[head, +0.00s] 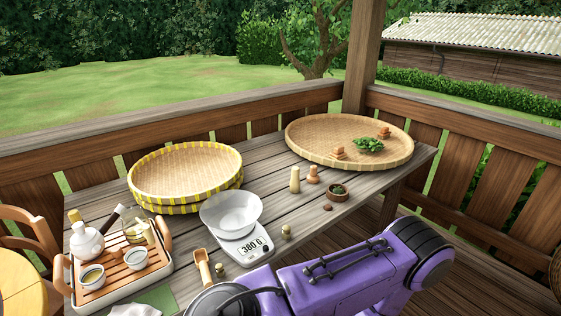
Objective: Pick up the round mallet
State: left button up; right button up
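A small orange-brown wooden piece with a round knob and a wider foot (312,175) stands upright on the table, near the large flat basket; it looks most like the round mallet, but it is too small to be sure. A paler wooden cylinder with a narrower top (295,181) stands just left of it. A purple arm link of mine crosses the lower right, in front of the table's near edge. Neither of my grippers shows in the head view, so their state is hidden.
The wooden table (275,213) also holds a scale (245,249) with a clear bowl, yellow-rimmed baskets (187,172), a tea tray (64,274), a wooden scoop (203,267), a small bowl of leaves (338,192) and a flat basket (303,150) with greens.

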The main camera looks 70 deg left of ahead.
aim_at(295, 183)
jog(key=u, duration=1.35)
